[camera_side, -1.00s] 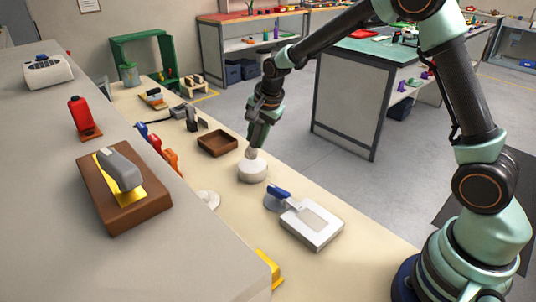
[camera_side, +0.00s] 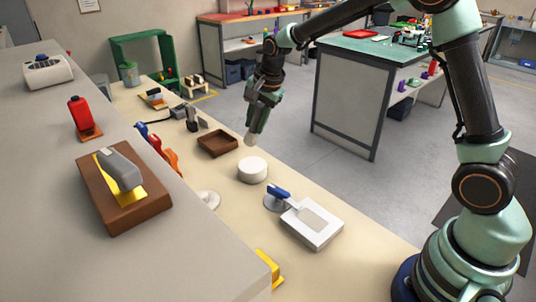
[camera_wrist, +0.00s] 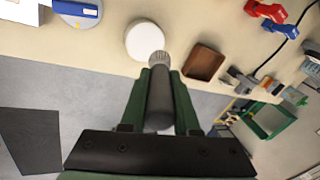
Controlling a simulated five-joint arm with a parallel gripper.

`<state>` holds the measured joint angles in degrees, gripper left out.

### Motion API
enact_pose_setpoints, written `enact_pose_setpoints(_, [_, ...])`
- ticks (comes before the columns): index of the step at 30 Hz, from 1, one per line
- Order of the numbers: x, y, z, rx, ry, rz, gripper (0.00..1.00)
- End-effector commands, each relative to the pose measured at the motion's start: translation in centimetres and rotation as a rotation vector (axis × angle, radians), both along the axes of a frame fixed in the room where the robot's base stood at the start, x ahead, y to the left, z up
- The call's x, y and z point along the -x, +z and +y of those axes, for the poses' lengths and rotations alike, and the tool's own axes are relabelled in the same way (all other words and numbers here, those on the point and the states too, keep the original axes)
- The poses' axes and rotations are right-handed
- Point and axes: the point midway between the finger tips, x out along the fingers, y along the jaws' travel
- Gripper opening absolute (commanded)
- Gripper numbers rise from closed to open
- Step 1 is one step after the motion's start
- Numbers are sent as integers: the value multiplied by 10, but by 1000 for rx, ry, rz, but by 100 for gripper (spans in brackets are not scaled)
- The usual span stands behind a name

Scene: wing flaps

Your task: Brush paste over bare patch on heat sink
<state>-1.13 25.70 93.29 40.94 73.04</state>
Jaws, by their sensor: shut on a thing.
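My gripper (camera_side: 257,124) is shut on a grey-handled brush (camera_wrist: 160,100), whose pale tip (camera_side: 250,139) points down. The brush is above the bench, behind the round white pot (camera_side: 252,169) and apart from it in the side view. The pot also shows in the wrist view (camera_wrist: 145,40), just beyond the brush tip (camera_wrist: 160,59). A white slab with a greyish patch on top (camera_side: 312,222), seemingly the heat sink, lies nearer the front. Only a corner of this slab (camera_wrist: 20,10) shows in the wrist view.
A blue-topped piece on a grey disc (camera_side: 276,199) stands against the slab's left side. A brown tray (camera_side: 217,143) lies behind the pot. A raised grey counter (camera_side: 75,190) runs along the left.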

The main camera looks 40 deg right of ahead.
Motion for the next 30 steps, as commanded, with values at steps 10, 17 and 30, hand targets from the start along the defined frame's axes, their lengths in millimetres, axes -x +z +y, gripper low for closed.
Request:
enact_pose_setpoints(10, [2,0,1,0,0,2,0])
enact_pose_setpoints(17, [48,-1,8,-4,2,71,0])
enact_pose_setpoints(30, [205,-19,20,2,1,298,0])
